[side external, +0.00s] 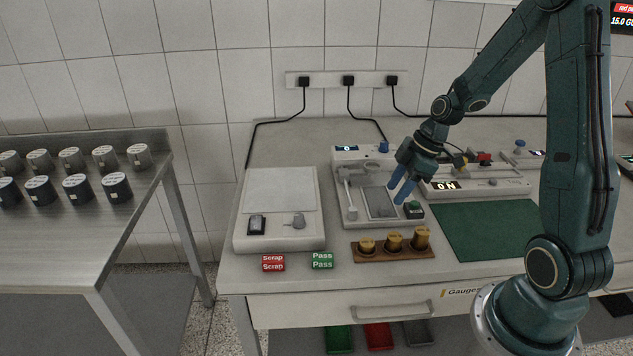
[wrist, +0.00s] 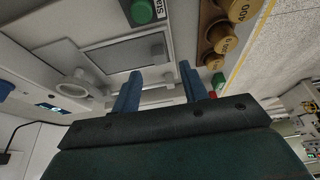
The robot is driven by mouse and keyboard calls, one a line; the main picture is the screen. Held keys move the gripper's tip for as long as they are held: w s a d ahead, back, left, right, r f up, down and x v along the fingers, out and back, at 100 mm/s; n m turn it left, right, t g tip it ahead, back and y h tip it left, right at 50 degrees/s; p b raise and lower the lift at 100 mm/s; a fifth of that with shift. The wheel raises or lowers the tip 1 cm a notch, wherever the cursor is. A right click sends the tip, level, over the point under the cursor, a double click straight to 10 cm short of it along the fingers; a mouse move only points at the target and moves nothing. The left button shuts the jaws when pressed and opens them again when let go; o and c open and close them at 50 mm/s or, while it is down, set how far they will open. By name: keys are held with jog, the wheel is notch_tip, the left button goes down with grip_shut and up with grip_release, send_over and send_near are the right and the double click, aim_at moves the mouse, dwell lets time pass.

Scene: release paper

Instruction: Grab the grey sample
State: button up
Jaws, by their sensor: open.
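A flat grey rectangle (side external: 379,203) lies on the bed of the middle white instrument (side external: 350,216); it may be the grey sample, but I cannot tell whether it is a loose sheet or part of the instrument. It also shows in the wrist view (wrist: 112,57), beyond my fingers. My gripper (side external: 399,190) points down over the right side of this instrument. Its two blue fingers stand apart in the wrist view (wrist: 160,72), with nothing between them. How high the fingertips are above the bed is hard to tell.
A wooden rack with brass weights (side external: 394,244) is in front. Red Scrap (side external: 273,263) and green Pass (side external: 322,260) blocks stand at the front edge. A green mat (side external: 485,232) lies clear at right.

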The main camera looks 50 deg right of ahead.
aim_at(385, 206)
jog(key=shift+f, duration=0.15)
jog(key=shift+x, duration=2.5)
jog(key=shift+w, duration=0.1)
grip_shut()
jog(key=shift+r, duration=0.2)
notch_tip(385, 206, up, 20)
jog(key=shift+f, duration=0.1)
